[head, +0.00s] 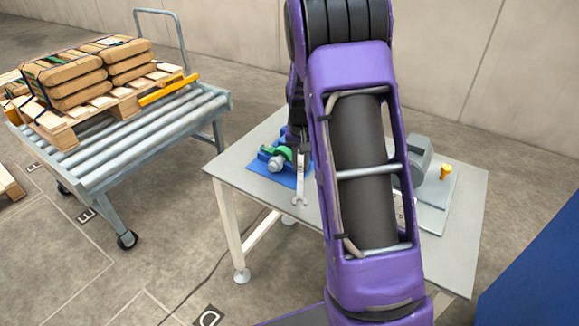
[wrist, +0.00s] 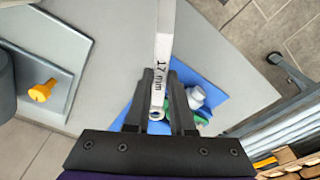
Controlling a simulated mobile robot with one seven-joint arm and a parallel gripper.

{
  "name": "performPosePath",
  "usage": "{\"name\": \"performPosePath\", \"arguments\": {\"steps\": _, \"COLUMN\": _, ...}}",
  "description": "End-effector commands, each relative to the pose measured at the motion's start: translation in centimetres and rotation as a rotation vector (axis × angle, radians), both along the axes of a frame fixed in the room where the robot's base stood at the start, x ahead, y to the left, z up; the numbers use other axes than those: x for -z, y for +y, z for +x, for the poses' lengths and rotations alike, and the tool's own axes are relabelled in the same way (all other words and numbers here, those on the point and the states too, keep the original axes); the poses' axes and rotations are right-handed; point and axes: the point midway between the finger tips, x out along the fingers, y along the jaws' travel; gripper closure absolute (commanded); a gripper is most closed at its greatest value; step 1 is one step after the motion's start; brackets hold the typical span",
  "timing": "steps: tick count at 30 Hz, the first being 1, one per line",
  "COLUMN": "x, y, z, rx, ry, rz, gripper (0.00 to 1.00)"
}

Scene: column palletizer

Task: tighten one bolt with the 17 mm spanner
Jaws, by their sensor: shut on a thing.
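The spanner (wrist: 164,45), a pale steel bar marked "17 mm", is held between the dark fingers of my gripper (wrist: 161,75) in the wrist view. In the head view the spanner (head: 301,186) shows below my gripper, its forked end towards the camera, over the near edge of the blue mat (head: 290,177). I cannot tell which bolt is the task's.
Green, blue and grey parts (head: 275,158) lie on the mat, close left of the spanner. A grey motor-like block (head: 418,158) stands on the plate (head: 436,218) on the table (head: 236,168). A roller cart (head: 150,128) with a loaded pallet stands left.

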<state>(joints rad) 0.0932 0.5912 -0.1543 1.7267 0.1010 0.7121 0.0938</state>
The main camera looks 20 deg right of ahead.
Motion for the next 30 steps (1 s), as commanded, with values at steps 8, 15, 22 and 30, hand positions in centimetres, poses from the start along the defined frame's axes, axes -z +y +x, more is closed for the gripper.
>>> {"name": "performPosePath", "arguments": {"steps": 8, "x": 0.0, "y": -3.3, "z": -0.8, "rx": -0.306, "ry": -0.001, "rz": 0.001, "gripper": 1.00}}
{"name": "performPosePath", "arguments": {"steps": 15, "x": -0.1, "y": -5.3, "z": -0.6, "rx": -0.520, "ry": 0.000, "rz": 0.000, "gripper": 1.00}}
{"name": "performPosePath", "arguments": {"steps": 22, "x": -0.1, "y": -5.9, "z": -0.5, "rx": -0.600, "ry": -0.001, "rz": -0.001, "gripper": 1.00}}
{"name": "performPosePath", "arguments": {"steps": 30, "x": -0.1, "y": -5.9, "z": -0.5, "rx": -0.604, "ry": -0.001, "rz": 0.000, "gripper": 1.00}}
